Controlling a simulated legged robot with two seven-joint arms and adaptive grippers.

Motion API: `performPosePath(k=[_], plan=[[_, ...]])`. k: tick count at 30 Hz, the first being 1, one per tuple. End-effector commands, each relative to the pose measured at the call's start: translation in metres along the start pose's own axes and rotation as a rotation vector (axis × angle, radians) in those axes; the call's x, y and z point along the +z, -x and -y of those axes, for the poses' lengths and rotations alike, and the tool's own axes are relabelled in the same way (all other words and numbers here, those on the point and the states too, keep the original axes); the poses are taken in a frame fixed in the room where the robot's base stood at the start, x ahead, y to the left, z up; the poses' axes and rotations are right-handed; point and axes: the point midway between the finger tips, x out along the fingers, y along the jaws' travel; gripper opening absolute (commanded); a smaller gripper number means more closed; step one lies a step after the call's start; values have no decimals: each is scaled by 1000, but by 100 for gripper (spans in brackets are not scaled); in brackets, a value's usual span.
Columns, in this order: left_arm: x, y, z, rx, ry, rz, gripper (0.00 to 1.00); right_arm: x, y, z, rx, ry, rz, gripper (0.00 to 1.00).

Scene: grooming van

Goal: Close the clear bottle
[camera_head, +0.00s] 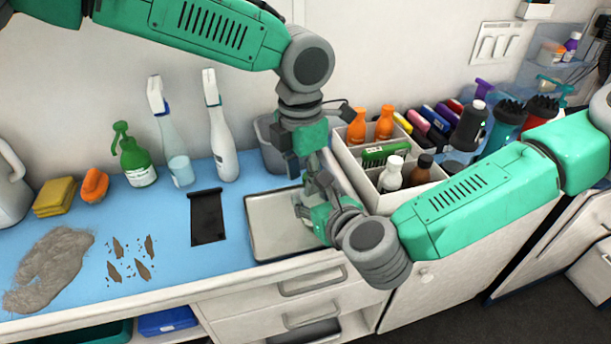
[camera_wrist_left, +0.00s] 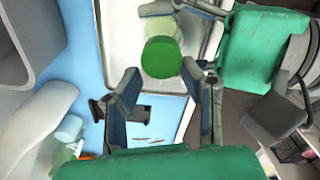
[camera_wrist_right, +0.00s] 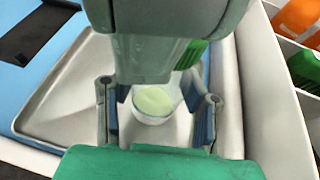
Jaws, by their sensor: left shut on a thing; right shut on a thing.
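The clear bottle (camera_wrist_right: 152,104), with pale green inside, stands over the metal tray (camera_head: 262,222). My right gripper (camera_head: 308,210) reaches in from the right and is shut on the bottle, one finger on each side in the right wrist view. My left gripper (camera_head: 318,178) comes down from above and is shut on a round green cap (camera_wrist_left: 161,57), which lies between its fingertips in the left wrist view. The cap is over the bottle's top. Whether it touches the neck I cannot tell. The grippers mostly hide bottle and cap in the head view.
A white divided caddy (camera_head: 350,170) with bottles stands close right of the grippers. A grey bin (camera_head: 268,150) is behind the tray. Spray bottles (camera_head: 222,140), a black mat (camera_head: 207,217) and fur (camera_head: 48,268) are on the left. The blue counter's front edge is near.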

Motion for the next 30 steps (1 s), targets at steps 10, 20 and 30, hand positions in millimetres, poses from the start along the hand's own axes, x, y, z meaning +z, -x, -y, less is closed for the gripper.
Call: performPosePath(k=[10, 20, 30], plan=[[2, 2, -4, 8, 0, 6, 55, -2, 2, -3, 10, 2, -5, 0], [2, 3, -2, 4, -1, 5, 55, -2, 1, -2, 7, 1, -4, 0], [2, 41, -2, 5, -1, 6, 55, -2, 1, -2, 6, 1, -3, 0]])
